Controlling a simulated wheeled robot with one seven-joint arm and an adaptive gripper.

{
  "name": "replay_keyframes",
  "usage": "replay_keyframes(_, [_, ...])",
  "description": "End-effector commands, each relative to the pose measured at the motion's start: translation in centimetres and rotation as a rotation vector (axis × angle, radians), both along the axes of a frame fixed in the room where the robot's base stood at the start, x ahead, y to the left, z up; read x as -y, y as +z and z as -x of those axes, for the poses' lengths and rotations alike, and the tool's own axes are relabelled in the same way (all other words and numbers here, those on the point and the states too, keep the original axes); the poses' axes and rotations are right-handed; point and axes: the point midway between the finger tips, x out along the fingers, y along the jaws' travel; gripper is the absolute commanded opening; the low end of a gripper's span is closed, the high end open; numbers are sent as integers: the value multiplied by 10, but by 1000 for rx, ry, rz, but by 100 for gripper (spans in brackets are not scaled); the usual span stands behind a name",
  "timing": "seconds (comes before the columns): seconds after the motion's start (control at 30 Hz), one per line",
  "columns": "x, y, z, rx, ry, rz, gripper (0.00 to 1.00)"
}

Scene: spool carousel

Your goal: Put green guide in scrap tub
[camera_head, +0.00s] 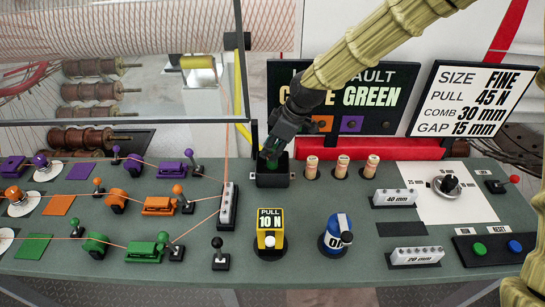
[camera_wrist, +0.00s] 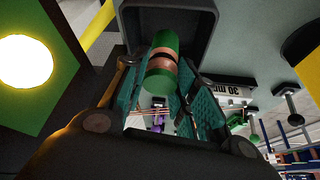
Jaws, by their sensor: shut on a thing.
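The green guide (camera_wrist: 162,62) is a short cylinder with green ends and a copper-coloured middle with a dark band. My gripper (camera_wrist: 163,75) is shut on it, with a teal pad on either side. In the head view my gripper (camera_head: 270,156) points down at the black scrap tub (camera_head: 272,180), at the back middle of the bench. In the wrist view the dark tub (camera_wrist: 206,30) lies right behind the guide, which overlaps its opening. My fingers mostly hide the guide in the head view. I cannot tell whether it touches the tub.
Several wooden-looking pegs (camera_head: 342,166) stand right of the tub. A white comb block (camera_head: 228,205) stands to its left. A yellow PULL 10 N block (camera_head: 270,230) and a blue-white oil can (camera_head: 337,235) stand in front. A fault sign (camera_head: 386,80) rises behind.

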Motion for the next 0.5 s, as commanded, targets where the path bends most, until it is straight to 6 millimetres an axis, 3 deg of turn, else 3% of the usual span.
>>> replay_keyframes(0.5, [0, -41, 0, 0, 0, 0, 3])
